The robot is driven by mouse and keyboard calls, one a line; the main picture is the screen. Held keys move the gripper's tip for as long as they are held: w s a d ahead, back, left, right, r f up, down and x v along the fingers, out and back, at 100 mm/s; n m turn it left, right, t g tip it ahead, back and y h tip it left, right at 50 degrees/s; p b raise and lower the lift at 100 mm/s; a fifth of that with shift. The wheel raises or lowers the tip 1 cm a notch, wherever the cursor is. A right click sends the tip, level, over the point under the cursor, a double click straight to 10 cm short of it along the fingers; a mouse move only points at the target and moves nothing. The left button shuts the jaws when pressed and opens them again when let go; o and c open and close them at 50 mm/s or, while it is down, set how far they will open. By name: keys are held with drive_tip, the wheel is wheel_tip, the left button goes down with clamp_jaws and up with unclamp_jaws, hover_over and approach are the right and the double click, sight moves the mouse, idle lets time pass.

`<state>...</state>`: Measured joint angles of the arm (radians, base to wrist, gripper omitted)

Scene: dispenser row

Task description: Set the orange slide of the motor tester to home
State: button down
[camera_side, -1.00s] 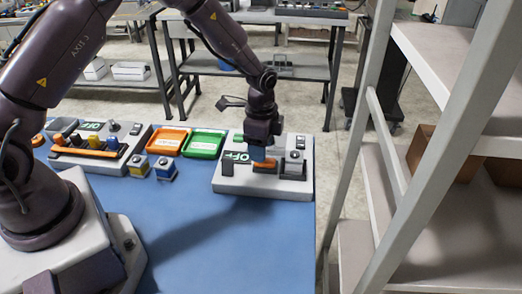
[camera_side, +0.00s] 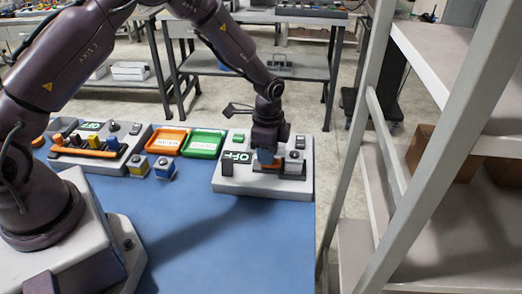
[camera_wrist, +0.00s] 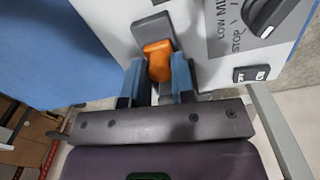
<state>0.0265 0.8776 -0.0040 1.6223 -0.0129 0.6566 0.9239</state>
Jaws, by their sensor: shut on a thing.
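The motor tester (camera_side: 232,184) is a pale box at the right end of the blue table, with a display reading OFF. My gripper (camera_side: 267,157) is low over its top. In the wrist view, the orange slide (camera_wrist: 158,60) stands in a dark slotted plate (camera_wrist: 152,28), between the blue fingertips of my gripper (camera_wrist: 158,82). The fingers are shut on the slide. In the side view, the fingers hide most of the slide. I cannot read any home mark by the slot.
The tester's dark knob (camera_wrist: 270,14) and a small OFF/ON switch (camera_wrist: 251,75) sit beside the slot. An orange tray (camera_side: 167,149) and a green tray (camera_side: 203,155) lie to the left, near blue and yellow blocks. A metal shelf stands at the right. The table front is clear.

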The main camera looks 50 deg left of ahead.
drive_tip(key=shift+w+d, duration=0.55)
drive_tip(key=shift+w, duration=0.05)
drive_tip(key=c, duration=0.9)
unclamp_jaws()
drive_tip(key=shift+c, duration=0.2)
drive_tip(key=shift+s+r, duration=0.1)
drive_tip(key=shift+r, duration=0.05)
wheel_tip(320, 180, up, 13)
drive_tip(key=shift+a, duration=0.1)
